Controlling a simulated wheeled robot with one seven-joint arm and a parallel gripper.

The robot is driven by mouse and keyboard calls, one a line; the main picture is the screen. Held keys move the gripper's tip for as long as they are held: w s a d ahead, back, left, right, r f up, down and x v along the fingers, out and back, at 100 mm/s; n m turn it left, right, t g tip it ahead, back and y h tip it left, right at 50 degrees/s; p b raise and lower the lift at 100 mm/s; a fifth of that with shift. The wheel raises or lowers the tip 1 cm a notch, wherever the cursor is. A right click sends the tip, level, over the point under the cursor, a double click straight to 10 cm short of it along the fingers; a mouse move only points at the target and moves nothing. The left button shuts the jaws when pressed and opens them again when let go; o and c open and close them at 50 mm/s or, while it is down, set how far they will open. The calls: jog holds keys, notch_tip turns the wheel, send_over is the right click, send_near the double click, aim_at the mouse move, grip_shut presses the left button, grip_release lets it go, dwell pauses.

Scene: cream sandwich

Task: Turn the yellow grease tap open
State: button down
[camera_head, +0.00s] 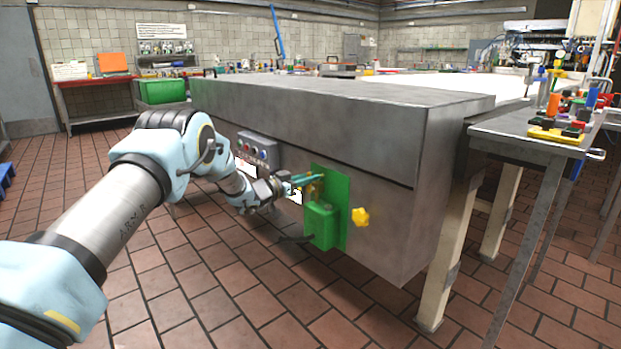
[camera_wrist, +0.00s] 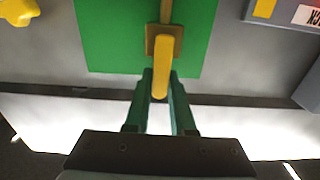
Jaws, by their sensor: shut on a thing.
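The yellow tap lever (camera_wrist: 161,58) sits on a square brownish mount (camera_wrist: 150,40) in front of a green plate (camera_wrist: 112,38). My gripper (camera_wrist: 160,82) has its green fingers on either side of the lever's free end, shut on it. In the head view my gripper (camera_head: 309,181) reaches the green plate (camera_head: 337,180) on the side of the grey machine. There the tap is mostly hidden by the fingers, with only a small yellow-brown part (camera_head: 318,189) showing.
A green box (camera_head: 320,228) sticks out just below the tap. A yellow star-shaped knob (camera_head: 360,217) is to its right. A grey panel with coloured buttons (camera_head: 258,150) is to the left, near my wrist. A metal side table (camera_head: 520,135) stands at the right.

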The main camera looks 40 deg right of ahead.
jog(key=shift+w+f+n, duration=0.1)
jog(key=shift+f+n, duration=0.05)
jog(key=shift+n, duration=0.15)
jog(key=c, duration=0.8)
grip_release()
jog(key=shift+o, duration=0.2)
jog(key=shift+a, duration=0.1)
jog(key=a, duration=1)
jog(key=shift+w+a, duration=0.3)
